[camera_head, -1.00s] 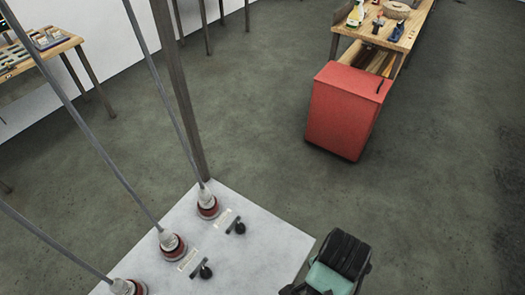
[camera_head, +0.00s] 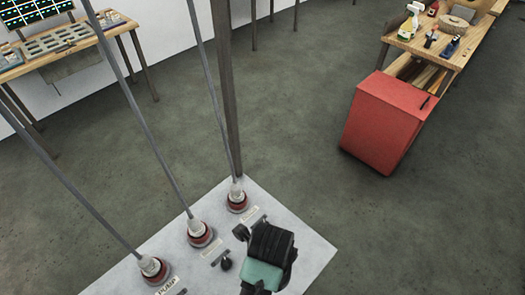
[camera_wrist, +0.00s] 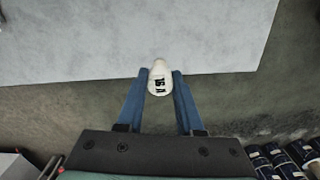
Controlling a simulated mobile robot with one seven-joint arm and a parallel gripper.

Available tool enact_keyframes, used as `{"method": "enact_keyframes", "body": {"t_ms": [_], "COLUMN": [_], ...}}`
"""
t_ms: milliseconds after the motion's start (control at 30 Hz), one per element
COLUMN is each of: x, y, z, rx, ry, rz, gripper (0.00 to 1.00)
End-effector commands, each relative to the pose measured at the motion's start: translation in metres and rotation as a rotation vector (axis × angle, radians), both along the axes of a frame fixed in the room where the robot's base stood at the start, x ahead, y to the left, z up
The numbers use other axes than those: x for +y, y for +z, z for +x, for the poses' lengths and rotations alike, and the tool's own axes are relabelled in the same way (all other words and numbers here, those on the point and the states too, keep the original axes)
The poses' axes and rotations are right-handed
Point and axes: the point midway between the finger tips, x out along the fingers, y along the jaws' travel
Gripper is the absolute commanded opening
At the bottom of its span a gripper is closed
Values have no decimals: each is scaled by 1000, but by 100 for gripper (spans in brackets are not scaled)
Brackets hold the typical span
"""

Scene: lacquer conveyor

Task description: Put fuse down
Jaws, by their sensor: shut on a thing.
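A small white fuse (camera_wrist: 160,82) with dark "16 A" lettering is between the blue fingertips of my gripper (camera_wrist: 159,76) in the wrist view. My gripper is shut on it. The fuse overlaps the edge of a white surface (camera_wrist: 70,40) in that picture; its height above it is unclear. In the head view, my gripper (camera_head: 268,258) is over the right part of the white cabinet top (camera_head: 305,240). Its fingers and the fuse are hidden there.
Three red-and-white round fittings with grey rods (camera_head: 238,198) stand along the cabinet's left side, beside labels and black knobs (camera_head: 225,263). A red cabinet (camera_head: 385,120) adjoins a wooden bench (camera_head: 435,45). Another bench (camera_head: 60,50) stands upper left. The floor between is clear.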

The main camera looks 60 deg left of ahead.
Motion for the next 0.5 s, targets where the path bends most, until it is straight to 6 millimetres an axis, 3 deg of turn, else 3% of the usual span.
{"method": "enact_keyframes", "body": {"t_ms": [200, 500], "x": [-1, -1], "y": [-39, -73], "z": [-2, -2], "rx": [5, 5], "ry": [-4, -3], "rz": [-3, -3], "gripper": [0, 0]}}
